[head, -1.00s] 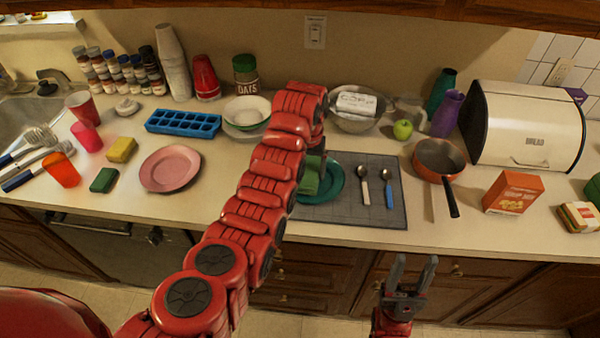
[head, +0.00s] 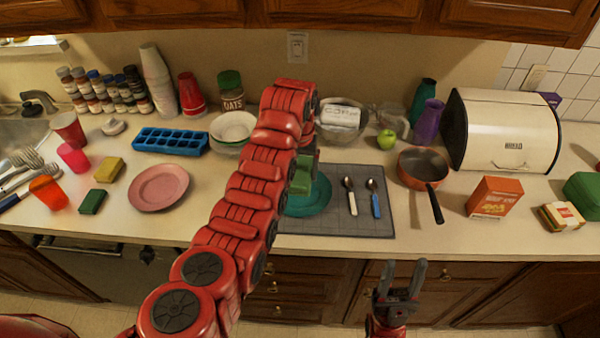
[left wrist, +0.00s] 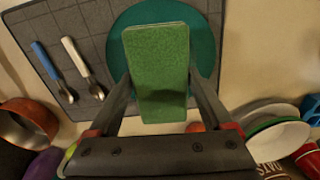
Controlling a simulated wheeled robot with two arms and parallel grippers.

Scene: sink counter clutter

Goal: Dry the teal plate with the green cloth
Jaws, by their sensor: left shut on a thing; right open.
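The teal plate (head: 318,200) lies on the grey mat at the middle of the counter. The green cloth (head: 302,180) is a thick folded block over the plate's far left part in the head view. In the left wrist view the cloth (left wrist: 158,65) covers much of the teal plate (left wrist: 206,50). My left gripper (left wrist: 160,92) is shut on the cloth, one finger at each side. Whether the cloth touches the plate is unclear. My left arm hides part of both in the head view. My right gripper (head: 400,280) is open and empty in front of the counter.
A white-handled spoon (head: 350,196) and a blue-handled spoon (head: 374,198) lie on the mat (head: 345,225) right of the plate. An orange pan (head: 424,170) stands further right. Bowls (head: 233,127) stand behind my left arm, and a pink plate (head: 158,188) is left.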

